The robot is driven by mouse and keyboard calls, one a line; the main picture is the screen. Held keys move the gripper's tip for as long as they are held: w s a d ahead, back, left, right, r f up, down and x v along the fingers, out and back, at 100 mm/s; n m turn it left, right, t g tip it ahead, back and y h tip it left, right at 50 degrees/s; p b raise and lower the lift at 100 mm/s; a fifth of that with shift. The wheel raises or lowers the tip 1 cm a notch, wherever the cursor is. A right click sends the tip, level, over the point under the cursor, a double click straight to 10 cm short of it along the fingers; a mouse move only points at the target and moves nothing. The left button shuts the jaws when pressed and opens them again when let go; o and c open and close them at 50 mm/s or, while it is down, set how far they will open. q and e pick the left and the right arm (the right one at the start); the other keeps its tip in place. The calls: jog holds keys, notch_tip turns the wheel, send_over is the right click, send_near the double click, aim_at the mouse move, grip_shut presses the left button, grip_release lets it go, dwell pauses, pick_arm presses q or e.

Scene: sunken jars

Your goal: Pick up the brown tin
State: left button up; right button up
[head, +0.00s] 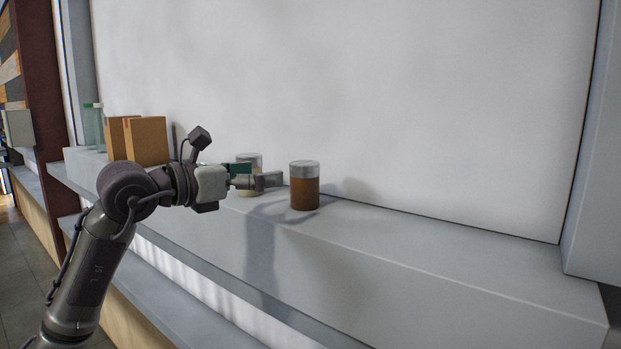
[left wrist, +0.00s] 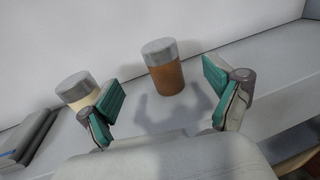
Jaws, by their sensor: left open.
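The brown tin (head: 304,188) stands upright on the grey ledge, with a silver-grey lid. In the left wrist view the brown tin (left wrist: 165,72) stands ahead of the fingers, between their lines and apart from them. My left gripper (head: 262,176) is open and empty, just left of the tin in the head view. Its teal-padded fingers show in the left wrist view (left wrist: 168,98) with a clear gap between them. My right gripper is in neither view.
A cream jar with a grey lid (left wrist: 75,88) stands close by the left finger; in the head view it is partly hidden behind my gripper. Cardboard boxes (head: 146,141) and bottles (head: 94,124) stand farther left. A white wall (head: 400,100) backs the ledge (head: 420,265), clear at right.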

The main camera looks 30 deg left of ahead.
aim_at(305, 163)
pick_arm(q)
jog(key=p+x, duration=0.1)
jog(key=x, duration=0.1)
jog(key=p+x, duration=0.1)
jog(key=x, duration=0.1)
jog(key=shift+w+d+r, duration=0.1)
jog(key=shift+w+r, duration=0.1)
jog(key=shift+w, duration=0.1)
jog(key=p+x, duration=0.2)
jog(key=x, duration=0.1)
jog(key=shift+w+r+p, duration=0.1)
jog(key=shift+r+p, duration=0.2)
jog(key=shift+r, duration=0.05)
jog(key=shift+p+x, duration=0.5)
jog(key=shift+x, duration=0.7)
jog(key=shift+w+f, duration=0.35)
jog(key=shift+w, duration=0.05)
jog(key=shift+s, duration=0.1)
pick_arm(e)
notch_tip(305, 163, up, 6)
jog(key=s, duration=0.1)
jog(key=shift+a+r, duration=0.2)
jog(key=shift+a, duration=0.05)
pick_arm(q)
jog(key=shift+c, duration=0.2)
